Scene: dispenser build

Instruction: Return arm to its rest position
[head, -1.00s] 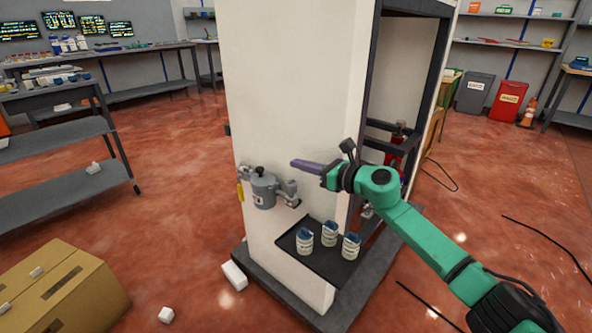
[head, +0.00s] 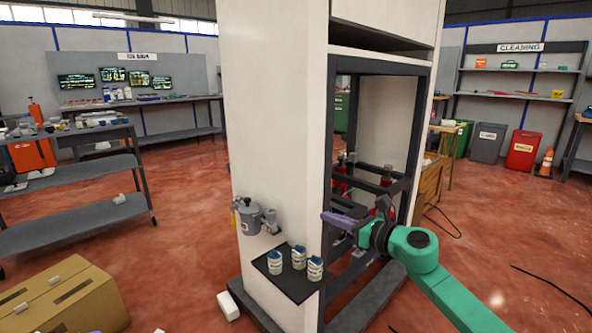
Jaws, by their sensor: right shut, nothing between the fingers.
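My right arm comes in from the lower right, green with dark joints. Its gripper (head: 338,219) has purple fingers, pointing left, shut with nothing between them. It shows in front of the dispenser's open frame, to the right of the small tray. The white dispenser cabinet (head: 275,130) stands upright in the middle. A grey valve unit (head: 257,219) is fixed low on its face. Several white-and-blue cans (head: 298,257) stand on the black tray (head: 268,265) below it. The gripper appears apart from the cans. My left gripper is out of view.
A cardboard box (head: 65,300) lies at the lower left. A grey shelf table (head: 75,165) stands at the left. A white block (head: 228,306) lies by the cabinet's base. Bins, including a red one (head: 522,150), stand at the back right. Cables cross the right floor, which is mostly clear.

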